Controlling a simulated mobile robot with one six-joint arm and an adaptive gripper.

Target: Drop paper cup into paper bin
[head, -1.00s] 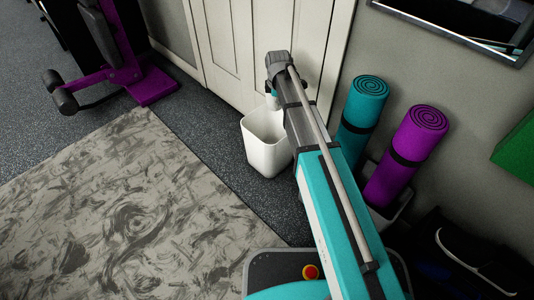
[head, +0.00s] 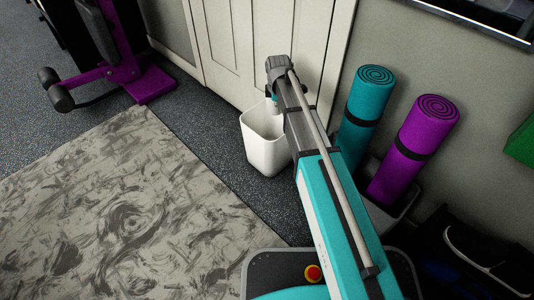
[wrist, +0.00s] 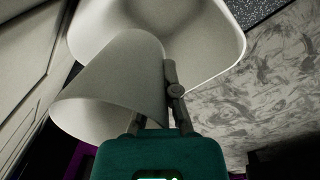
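The paper cup (wrist: 108,88) is white and lies tilted across the left and middle of the wrist view. My gripper (wrist: 167,82) appears shut on the cup near its right edge; one dark finger shows, and the other is mostly hidden by the cup. The paper bin (wrist: 225,45) is a white open container just beyond the cup, and its rim curves behind it. In the head view, the bin (head: 264,150) stands upright on the floor by the door. My arm reaches above its right side and hides most of the gripper and cup there.
A white panelled door (head: 240,50) is close behind the bin. Teal (head: 366,105) and purple (head: 420,145) rolled mats stand in a holder to the right. A grey patterned mat (head: 120,210) lies left. Purple gym equipment (head: 120,75) stands at the far left.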

